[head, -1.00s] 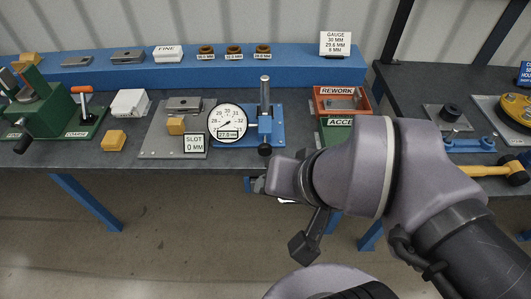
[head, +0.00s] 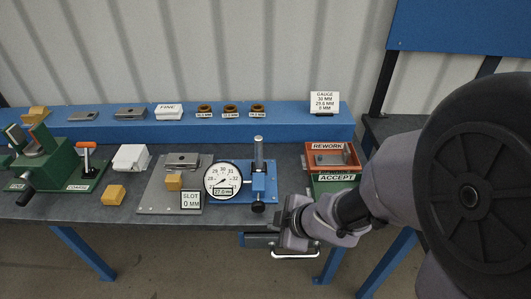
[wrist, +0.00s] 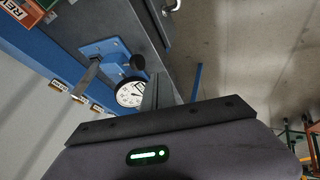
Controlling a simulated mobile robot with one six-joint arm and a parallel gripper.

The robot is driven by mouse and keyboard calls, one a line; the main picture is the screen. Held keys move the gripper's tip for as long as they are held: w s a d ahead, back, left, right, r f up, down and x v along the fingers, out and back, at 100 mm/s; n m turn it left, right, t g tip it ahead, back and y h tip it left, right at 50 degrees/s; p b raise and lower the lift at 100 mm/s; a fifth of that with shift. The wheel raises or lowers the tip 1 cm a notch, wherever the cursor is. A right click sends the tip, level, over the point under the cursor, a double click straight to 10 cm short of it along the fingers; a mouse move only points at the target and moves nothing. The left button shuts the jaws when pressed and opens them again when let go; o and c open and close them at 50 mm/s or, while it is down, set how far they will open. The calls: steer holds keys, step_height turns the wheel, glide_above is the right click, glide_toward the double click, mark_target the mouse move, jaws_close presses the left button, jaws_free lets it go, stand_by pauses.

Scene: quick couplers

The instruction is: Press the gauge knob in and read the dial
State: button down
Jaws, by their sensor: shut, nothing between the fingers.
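The gauge dial (head: 222,181) is a round white face with a black rim, on a blue stand (head: 262,183) with a grey post. Its small readout seems to say 27.0 MM; I cannot make out the needle clearly. The black gauge knob (head: 258,207) sticks out at the front of the stand. My gripper (head: 258,240) is shut and empty, below and in front of the knob near the table's front edge, apart from it. In the wrist view the dial (wrist: 130,93) is partly covered by my gripper (wrist: 160,90), and the knob (wrist: 137,62) shows beyond it.
Left of the dial are a slot sign (head: 190,200) and a grey plate (head: 155,195) with a yellow block (head: 174,182). The orange rework bin (head: 318,161) and green accept bin (head: 334,187) stand to the right. A green vise (head: 40,170) is far left.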

mark_target(260, 203)
steer(key=shift+a, duration=0.1)
steer(key=shift+w+a+f+b, duration=0.55)
steer(key=shift+w+f+b, duration=0.5)
steer(key=shift+w+f, duration=0.35)
steer(key=shift+w+a+f+b, duration=0.6)
steer(key=shift+w+f+b, duration=0.55)
steer(key=shift+w, duration=0.45)
steer(key=shift+w+a+f+b, duration=0.55)
steer(key=shift+w+f+b, duration=0.4)
steer(key=shift+w+f, duration=0.5)
steer(key=shift+w+r, duration=0.1)
steer(key=shift+r, duration=0.05)
steer(key=w+p, duration=0.2)
steer(key=shift+w+r+p, duration=0.15)
steer(key=shift+p, duration=0.15)
steer(key=shift+w, duration=0.35)
